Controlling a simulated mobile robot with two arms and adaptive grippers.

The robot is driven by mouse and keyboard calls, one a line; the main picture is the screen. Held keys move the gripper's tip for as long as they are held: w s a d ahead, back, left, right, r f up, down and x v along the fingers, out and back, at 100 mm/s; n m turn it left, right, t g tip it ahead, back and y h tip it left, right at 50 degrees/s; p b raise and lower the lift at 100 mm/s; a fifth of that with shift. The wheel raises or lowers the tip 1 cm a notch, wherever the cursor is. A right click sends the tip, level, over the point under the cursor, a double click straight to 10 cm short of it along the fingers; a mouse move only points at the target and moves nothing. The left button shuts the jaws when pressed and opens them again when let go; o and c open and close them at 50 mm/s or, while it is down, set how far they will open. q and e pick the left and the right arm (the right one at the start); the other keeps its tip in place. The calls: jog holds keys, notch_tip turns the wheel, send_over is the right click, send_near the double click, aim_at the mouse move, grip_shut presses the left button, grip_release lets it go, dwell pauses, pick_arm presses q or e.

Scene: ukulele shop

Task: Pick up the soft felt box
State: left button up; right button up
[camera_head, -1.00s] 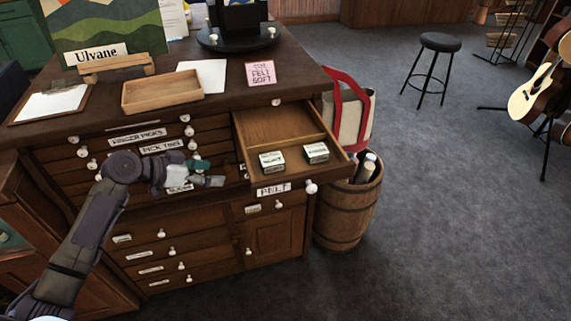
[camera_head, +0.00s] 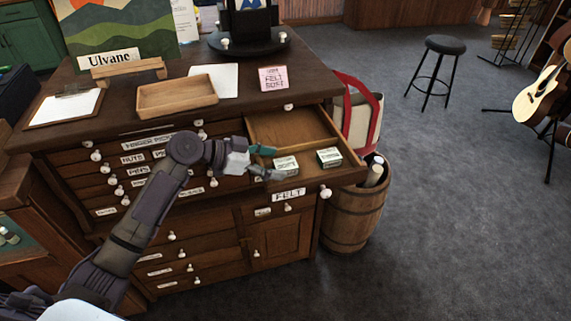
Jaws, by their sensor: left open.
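Two small pale boxes lie in the open felt drawer (camera_head: 308,188) of the wooden cabinet. The left box (camera_head: 286,165) is at the drawer's middle and the right box (camera_head: 329,157) is near its right side. Their lettering is too small to read, so I cannot tell which is soft. A pink card (camera_head: 273,79) on the cabinet top bears felt and soft lettering. My left gripper (camera_head: 271,162) is open, at the drawer's left edge, with its fingertips close to the left box. I cannot tell whether they touch it. My right gripper is not in view.
The cabinet top holds an empty wooden tray (camera_head: 177,97), a clipboard (camera_head: 66,107) and a white paper (camera_head: 213,80). A barrel (camera_head: 354,217) and a tote bag (camera_head: 361,121) stand right of the drawer. The floor further right is clear around a stool (camera_head: 444,46).

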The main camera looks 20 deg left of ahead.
aim_at(285, 164)
pick_arm(q)
jog(key=x, duration=0.3)
jog(key=shift+w+d+f+p, duration=0.1)
jog(key=shift+w+d+p, duration=0.1)
jog(key=shift+d+p, duration=0.2)
jog(key=shift+a, duration=0.1)
jog(key=c, duration=0.9)
